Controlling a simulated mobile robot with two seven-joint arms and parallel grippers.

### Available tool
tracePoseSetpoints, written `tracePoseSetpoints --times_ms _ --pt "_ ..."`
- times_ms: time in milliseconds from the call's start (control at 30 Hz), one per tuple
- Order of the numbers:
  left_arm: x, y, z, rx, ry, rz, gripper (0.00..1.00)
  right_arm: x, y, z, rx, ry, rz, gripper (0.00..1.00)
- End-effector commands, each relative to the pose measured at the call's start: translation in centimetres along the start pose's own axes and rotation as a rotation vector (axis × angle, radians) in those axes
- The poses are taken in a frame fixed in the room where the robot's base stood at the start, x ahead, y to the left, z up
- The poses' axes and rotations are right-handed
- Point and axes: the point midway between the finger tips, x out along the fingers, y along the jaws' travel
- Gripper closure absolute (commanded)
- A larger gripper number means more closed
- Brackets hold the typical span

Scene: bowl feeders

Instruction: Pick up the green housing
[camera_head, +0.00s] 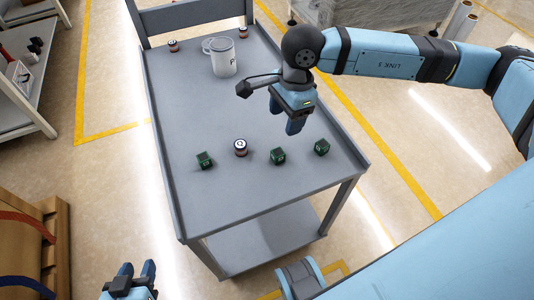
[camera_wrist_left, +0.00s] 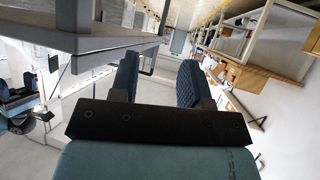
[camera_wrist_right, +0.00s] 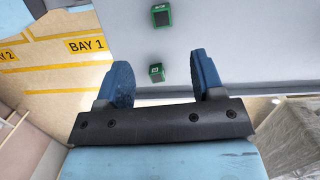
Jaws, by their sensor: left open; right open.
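Three small dark green housings stand near the front of the grey cart top: a left one (camera_head: 204,160), a middle one (camera_head: 278,156) and a right one (camera_head: 321,147). My right gripper (camera_head: 285,121) is open and empty, above the cart and behind the middle and right housings in the head view. In the right wrist view, two green housings show beyond the open fingers (camera_wrist_right: 164,76): one (camera_wrist_right: 156,73) between them and another (camera_wrist_right: 161,15) farther up. My left gripper (camera_head: 137,272) is open and empty, off the cart's front left; its fingers (camera_wrist_left: 158,78) also show in the left wrist view.
A red-and-white capped round part (camera_head: 240,148) stands between the left and middle housings. A grey-white pitcher (camera_head: 222,60) and two similar round parts (camera_head: 173,46) (camera_head: 243,32) stand farther back. The cart top (camera_head: 190,110) is clear at its left and middle.

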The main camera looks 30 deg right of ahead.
Motion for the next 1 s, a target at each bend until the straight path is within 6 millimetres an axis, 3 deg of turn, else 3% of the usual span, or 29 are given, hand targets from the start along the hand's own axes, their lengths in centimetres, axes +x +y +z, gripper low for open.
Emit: tracePoseSetpoints --times_ms 333,667,1000 --pt "0.0 0.2 0.3 -0.008 0.010 0.008 0.57 6.5 0.0 0.1 0.000 -0.003 0.003 0.38" --pt "0.1 0.0 0.1 -0.009 0.019 0.005 0.57 8.9 0.0 0.0 0.000 -0.004 0.003 0.38" --pt "0.4 0.1 0.4 -0.013 0.026 0.010 0.57 13.2 -0.3 -0.5 0.001 -0.004 0.003 0.38"
